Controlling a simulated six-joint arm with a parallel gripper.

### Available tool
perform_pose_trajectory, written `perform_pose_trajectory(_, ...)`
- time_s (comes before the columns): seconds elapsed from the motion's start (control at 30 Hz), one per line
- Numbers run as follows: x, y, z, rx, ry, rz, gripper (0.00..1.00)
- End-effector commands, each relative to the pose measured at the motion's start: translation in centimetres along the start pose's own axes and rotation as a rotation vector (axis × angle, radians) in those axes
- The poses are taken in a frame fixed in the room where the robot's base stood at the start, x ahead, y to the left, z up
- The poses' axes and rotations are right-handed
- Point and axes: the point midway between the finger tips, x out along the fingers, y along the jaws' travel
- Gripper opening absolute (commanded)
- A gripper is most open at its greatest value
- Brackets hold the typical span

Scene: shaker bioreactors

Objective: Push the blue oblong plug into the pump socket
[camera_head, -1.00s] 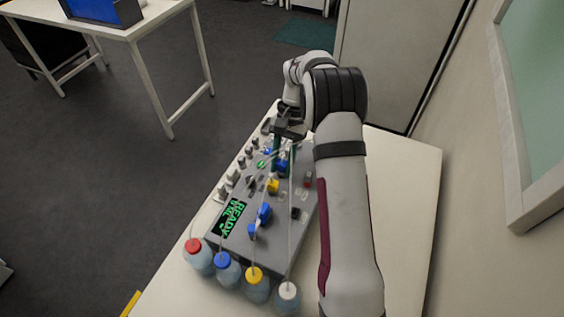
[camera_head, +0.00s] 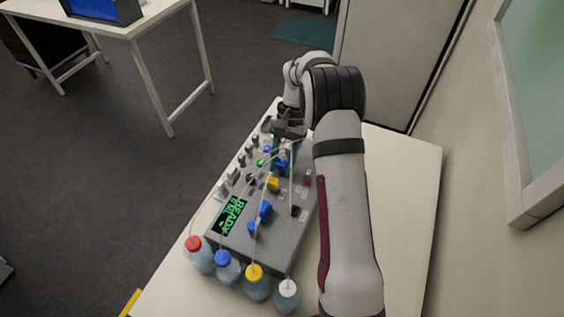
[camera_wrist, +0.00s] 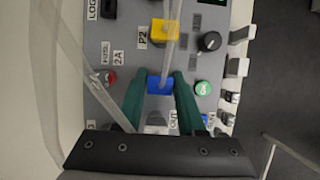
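A blue plug (camera_wrist: 160,85) sits between the two green fingers of my gripper (camera_wrist: 161,77) in the wrist view. The fingers appear to touch it on both sides. In the head view my gripper (camera_head: 286,164) points down at the grey pump panel (camera_head: 262,258), with the blue plug (camera_head: 282,165) between its fingers. The plug is at the panel surface, but its underside and any socket below it are hidden, so I cannot tell how deep it sits. A yellow plug (camera_wrist: 165,31) is by the P2 label, just beyond the blue plug.
A green button (camera_wrist: 203,88), a black knob (camera_wrist: 209,41) and a red fuse cap (camera_wrist: 109,77) are close beside the fingers. Larger blue parts (camera_head: 264,212) are nearer the READY display (camera_head: 230,215). Thin tubes run above the panel to several capped bottles (camera_head: 257,287).

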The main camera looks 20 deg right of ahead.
Motion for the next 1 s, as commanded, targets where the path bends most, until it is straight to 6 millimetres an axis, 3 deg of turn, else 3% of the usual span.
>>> perform_pose_trajectory(0.03, 0.0, 0.0, 0.0, 0.000, 0.000, 0.000, 0.50)
perform_pose_trajectory(0.13, 0.0, 0.0, 0.0, 0.000, 0.000, 0.000, 0.68)
perform_pose_trajectory(0.4, -0.1, 0.0, 0.0, 0.000, 0.000, 0.000, 0.69)
perform_pose_trajectory(0.53, -1.1, 0.0, -0.1, -0.001, 0.003, 0.000, 0.69)
perform_pose_trajectory(0.67, -4.0, 0.0, -0.1, 0.001, 0.005, -0.003, 0.69)
perform_pose_trajectory(0.9, -11.7, 0.0, -0.2, 0.000, 0.006, 0.000, 0.69)
perform_pose_trajectory(1.0, -13.8, 0.1, -0.2, -0.002, 0.003, 0.004, 0.69)
